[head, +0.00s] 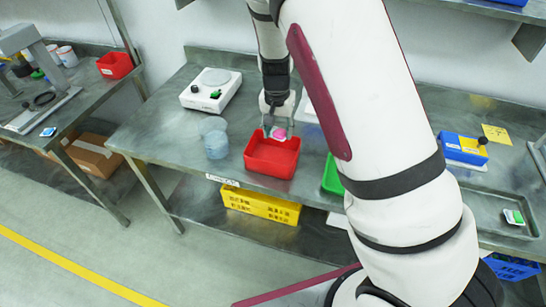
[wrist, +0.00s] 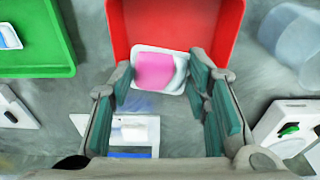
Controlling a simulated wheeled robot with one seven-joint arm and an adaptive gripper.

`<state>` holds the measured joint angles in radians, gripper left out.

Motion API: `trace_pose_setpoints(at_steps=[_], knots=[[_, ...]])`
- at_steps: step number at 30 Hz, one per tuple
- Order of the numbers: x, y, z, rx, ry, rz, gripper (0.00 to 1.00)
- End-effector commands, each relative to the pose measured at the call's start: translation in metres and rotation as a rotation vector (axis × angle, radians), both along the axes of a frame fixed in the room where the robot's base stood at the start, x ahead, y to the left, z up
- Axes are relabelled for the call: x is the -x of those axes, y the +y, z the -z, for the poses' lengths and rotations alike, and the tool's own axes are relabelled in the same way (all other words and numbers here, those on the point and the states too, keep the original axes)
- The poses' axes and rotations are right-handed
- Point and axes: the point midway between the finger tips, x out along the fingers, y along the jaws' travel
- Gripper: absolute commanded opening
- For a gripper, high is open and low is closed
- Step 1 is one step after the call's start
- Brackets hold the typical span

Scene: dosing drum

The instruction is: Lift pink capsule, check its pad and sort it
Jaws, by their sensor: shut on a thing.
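My gripper (head: 280,125) is shut on the pink capsule (head: 280,133) and holds it at the back edge of the red bin (head: 259,157). In the wrist view the capsule (wrist: 156,71) shows a pink face with a white border between the two teal fingers (wrist: 169,92). It overlaps the near part of the red bin (wrist: 228,30) there. I cannot tell from these frames whether the capsule touches the bin. The green bin (head: 333,175) is partly hidden behind my arm in the head view; it also shows in the wrist view (wrist: 64,72).
A white scale (head: 210,90) and clear cups (head: 215,145) stand left of the red bin. A blue box (head: 463,149) and a metal tray (head: 480,208) are at the right. A yellow crate (head: 261,205) sits on the lower shelf.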

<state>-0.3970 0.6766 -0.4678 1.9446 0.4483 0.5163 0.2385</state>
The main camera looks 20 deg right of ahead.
Motion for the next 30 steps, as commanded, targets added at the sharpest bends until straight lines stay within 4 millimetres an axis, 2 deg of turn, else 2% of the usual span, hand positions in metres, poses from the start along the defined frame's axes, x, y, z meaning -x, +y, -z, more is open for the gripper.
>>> trace_pose_setpoints(at_steps=[6, 12, 25, 26, 27, 28, 30], knots=[[-0.002, 0.0, 0.028, 0.0, 0.002, -0.001, 0.27], [-0.001, 0.0, 0.045, 0.0, 0.001, -0.002, 0.27], [0.0, 0.0, 0.05, 0.0, 0.0, -0.002, 0.27], [0.0, 0.0, 0.05, 0.0, 0.0, -0.002, 0.48], [0.0, 0.0, 0.05, 0.0, 0.0, -0.002, 0.57], [0.0, 0.0, 0.05, 0.0, 0.0, -0.002, 0.64], [0.0, 0.0, 0.05, 0.0, 0.0, -0.002, 0.67]])
